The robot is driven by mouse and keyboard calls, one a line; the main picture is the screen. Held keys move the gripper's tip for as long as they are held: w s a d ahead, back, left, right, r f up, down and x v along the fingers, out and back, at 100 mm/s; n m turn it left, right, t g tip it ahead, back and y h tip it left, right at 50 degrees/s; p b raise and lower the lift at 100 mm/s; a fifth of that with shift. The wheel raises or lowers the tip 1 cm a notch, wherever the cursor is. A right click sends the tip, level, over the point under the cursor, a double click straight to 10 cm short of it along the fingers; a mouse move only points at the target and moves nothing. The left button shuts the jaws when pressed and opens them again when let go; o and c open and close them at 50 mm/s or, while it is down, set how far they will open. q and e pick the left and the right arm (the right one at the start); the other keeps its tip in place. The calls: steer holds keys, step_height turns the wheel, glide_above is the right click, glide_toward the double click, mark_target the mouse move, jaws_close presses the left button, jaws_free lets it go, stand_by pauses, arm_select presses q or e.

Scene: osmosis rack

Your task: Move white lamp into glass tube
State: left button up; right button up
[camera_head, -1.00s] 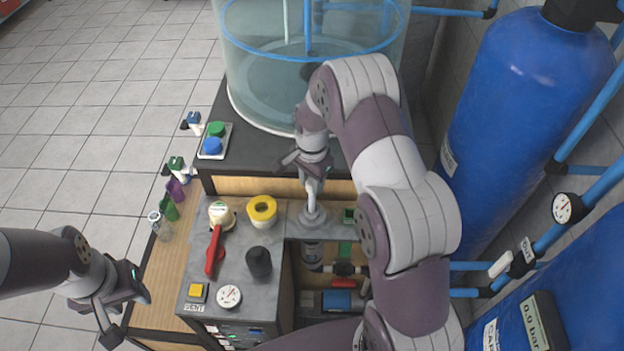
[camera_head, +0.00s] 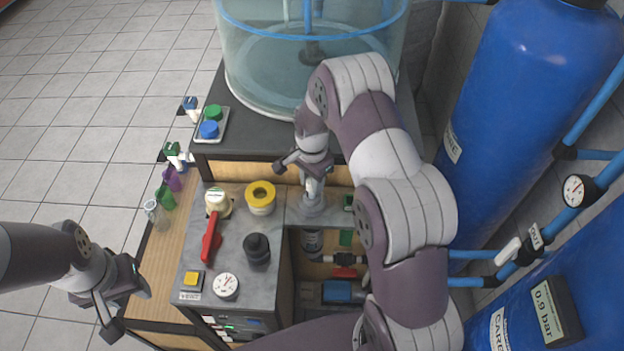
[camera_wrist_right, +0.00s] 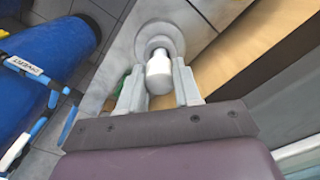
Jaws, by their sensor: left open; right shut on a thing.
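My right gripper (camera_head: 312,180) is shut on the white lamp (camera_head: 312,190) above the round grey collar (camera_head: 313,208) on the bench. In the right wrist view the lamp's white end (camera_wrist_right: 159,76) sits between the two fingers, in line with the collar (camera_wrist_right: 158,40). Below the collar, a clear-looking cylinder (camera_head: 312,241), which looks like the glass tube, shows under the bench top. The lamp's lower part is hidden, and I cannot tell how deep it reaches. My left gripper (camera_head: 125,308) is open and empty at the lower left, beside the bench.
A yellow ring-topped container (camera_head: 260,197), a red-handled valve (camera_head: 212,238), a black knob (camera_head: 257,249) and a gauge (camera_head: 225,286) crowd the bench top. A large clear tank (camera_head: 310,65) stands behind. Blue cylinders (camera_head: 520,110) stand right. The tiled floor at left is open.

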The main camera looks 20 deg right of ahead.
steer(key=shift+f, duration=0.2)
steer(key=shift+f+b, duration=0.9)
steer(key=shift+f, duration=0.25)
steer(key=o, duration=1.3)
step_height(320, 180, up, 8)
steer(key=p, duration=0.6)
steer(key=shift+r, duration=0.15)
